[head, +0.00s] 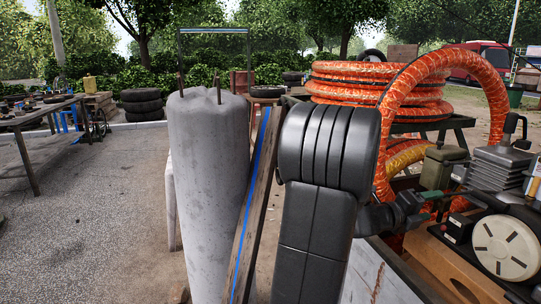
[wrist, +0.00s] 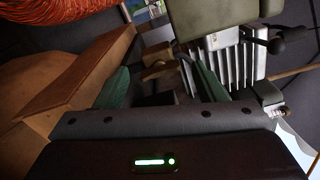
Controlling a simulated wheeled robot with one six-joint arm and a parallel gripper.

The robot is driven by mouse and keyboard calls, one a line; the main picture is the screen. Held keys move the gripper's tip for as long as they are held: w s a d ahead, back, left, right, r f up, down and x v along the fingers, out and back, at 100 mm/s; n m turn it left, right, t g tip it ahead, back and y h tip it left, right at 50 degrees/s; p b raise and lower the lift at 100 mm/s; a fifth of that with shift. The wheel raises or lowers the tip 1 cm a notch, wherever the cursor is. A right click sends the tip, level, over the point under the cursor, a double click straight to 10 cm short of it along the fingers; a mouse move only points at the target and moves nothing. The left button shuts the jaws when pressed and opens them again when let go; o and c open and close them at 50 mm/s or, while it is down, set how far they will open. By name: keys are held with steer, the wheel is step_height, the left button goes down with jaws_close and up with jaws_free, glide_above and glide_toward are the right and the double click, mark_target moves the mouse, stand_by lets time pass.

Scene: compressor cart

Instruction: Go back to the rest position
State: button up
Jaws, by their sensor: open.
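My gripper (head: 432,196) is at the right in the head view, at the end of my black arm, over the compressor cart. In the wrist view its two green fingers stand apart, and my gripper (wrist: 162,88) looks open and empty. A small brass-coloured part (wrist: 156,71) shows beyond the gap. The silver finned compressor block (head: 499,164) is to the right of my gripper; the finned block also shows in the wrist view (wrist: 222,62). An olive-green box (head: 443,168) is close behind my gripper. Whether the fingers touch anything is unclear.
Coiled orange hose (head: 365,88) arches above and behind the cart. A white round wheel-like part (head: 504,247) is at lower right. A grey concrete column (head: 208,185) and a leaning plank (head: 250,205) stand left of my arm. Open paving (head: 95,220) lies farther left.

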steer(key=m+b, duration=0.1)
steer(key=m, duration=0.1)
steer(key=m+b, duration=0.2)
steer(key=shift+f+m, duration=0.2)
steer(key=shift+m, duration=0.1)
steer(key=m+b, duration=0.2)
steer(key=m, duration=0.1)
steer(key=p+v, duration=0.1)
steer(key=v, duration=0.7)
steer(key=shift+r, duration=0.25)
